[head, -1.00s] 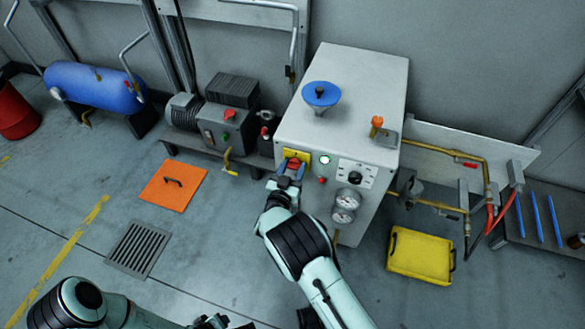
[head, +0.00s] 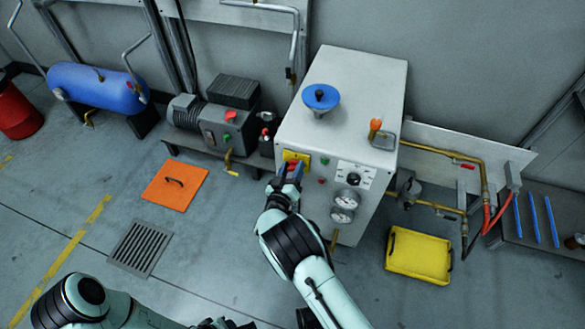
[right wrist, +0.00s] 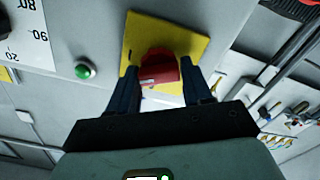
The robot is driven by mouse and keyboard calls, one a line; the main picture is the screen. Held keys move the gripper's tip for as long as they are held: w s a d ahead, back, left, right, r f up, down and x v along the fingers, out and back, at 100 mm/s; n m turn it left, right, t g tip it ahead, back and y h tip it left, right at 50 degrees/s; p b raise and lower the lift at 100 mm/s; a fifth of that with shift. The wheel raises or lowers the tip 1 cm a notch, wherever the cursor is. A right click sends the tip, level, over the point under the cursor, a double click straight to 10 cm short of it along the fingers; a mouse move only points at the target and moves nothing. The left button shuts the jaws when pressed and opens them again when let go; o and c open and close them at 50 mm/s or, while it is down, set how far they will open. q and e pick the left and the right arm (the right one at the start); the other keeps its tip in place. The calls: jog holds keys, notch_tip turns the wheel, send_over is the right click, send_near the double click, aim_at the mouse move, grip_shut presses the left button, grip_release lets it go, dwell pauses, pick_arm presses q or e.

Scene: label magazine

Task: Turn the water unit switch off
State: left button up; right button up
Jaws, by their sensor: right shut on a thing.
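The water unit is a pale grey cabinet (head: 345,90) standing against the wall. Its switch is a red rotary knob (right wrist: 160,68) on a yellow plate (right wrist: 190,42), which also shows on the cabinet front in the head view (head: 303,156). My right gripper (head: 289,172) is shut on the red knob, with one finger on each side of it in the right wrist view (right wrist: 160,88). Beside the plate, a green lamp (head: 325,161) looks dark. My left gripper (head: 212,323) is only partly visible at the bottom edge; its fingers cannot be made out.
A motor pump (head: 212,120) stands left.

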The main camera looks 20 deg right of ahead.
jog(key=n, duration=0.2)
jog(key=shift+f+n, duration=0.1)
jog(key=shift+n, duration=0.3)
jog(key=n+p, duration=0.1)
jog(key=n, duration=0.2)
jog(key=shift+a+n, duration=0.1)
jog(key=shift+n, duration=0.2)
pick_arm(q)
jog(key=s+r, duration=0.1)
jog(key=s+d+r, duration=0.1)
jog(key=shift+s+d+g+h, duration=0.15)
jog(key=shift+s+g+h, duration=0.15)
jog(key=shift+g, duration=0.1)
pick_arm(e)
jog(key=n, duration=0.6)
jog(key=shift+f, duration=0.2)
jog(key=o, duration=1)
jog(key=shift+c, duration=0.2)
pick_arm(q)
jog(key=shift+p, duration=0.3)
pick_arm(e)
jog(key=shift+r, duration=0.1)
